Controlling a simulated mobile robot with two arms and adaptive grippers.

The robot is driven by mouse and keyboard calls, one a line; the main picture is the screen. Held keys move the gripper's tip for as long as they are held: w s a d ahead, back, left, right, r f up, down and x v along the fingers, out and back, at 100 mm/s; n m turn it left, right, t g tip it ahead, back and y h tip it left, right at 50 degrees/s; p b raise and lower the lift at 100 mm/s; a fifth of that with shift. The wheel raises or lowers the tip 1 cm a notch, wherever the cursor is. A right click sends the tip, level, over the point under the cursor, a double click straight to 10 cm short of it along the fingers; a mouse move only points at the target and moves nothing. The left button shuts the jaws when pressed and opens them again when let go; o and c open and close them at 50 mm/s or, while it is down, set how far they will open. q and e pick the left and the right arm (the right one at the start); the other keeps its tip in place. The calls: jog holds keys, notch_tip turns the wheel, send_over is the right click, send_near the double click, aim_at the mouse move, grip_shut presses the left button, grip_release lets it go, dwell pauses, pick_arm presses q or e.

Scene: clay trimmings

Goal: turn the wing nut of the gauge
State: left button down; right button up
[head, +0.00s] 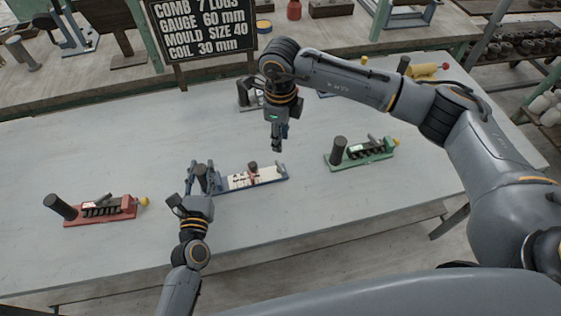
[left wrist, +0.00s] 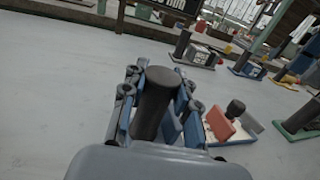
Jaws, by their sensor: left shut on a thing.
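The gauge (head: 268,175) is a blue base with a white scale plate and a red slider, lying near the middle of the table. A small dark knob (head: 252,165) tops the red slider; its wing shape is too small to make out. My left gripper (head: 201,170) is shut on the dark upright post at the gauge's left end. In the left wrist view the post (left wrist: 155,100) stands between the blue fingers, with the red slider (left wrist: 218,122) and the knob (left wrist: 236,107) beyond. My right gripper (head: 277,148) points down above and behind the gauge, apart from it; its finger gap is unclear.
A red-based fixture (head: 100,210) stands at the left and a green-based one (head: 362,151) at the right. Another fixture (head: 247,96) stands behind my right gripper. A black sign (head: 202,28) rises at the back edge. The table front is mostly clear.

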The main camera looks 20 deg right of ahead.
aim_at(281, 166)
notch_tip(281, 166, down, 11)
jog(key=m, duration=0.8)
jog(key=shift+f, duration=0.15)
jog(key=shift+c, duration=0.4)
grip_shut()
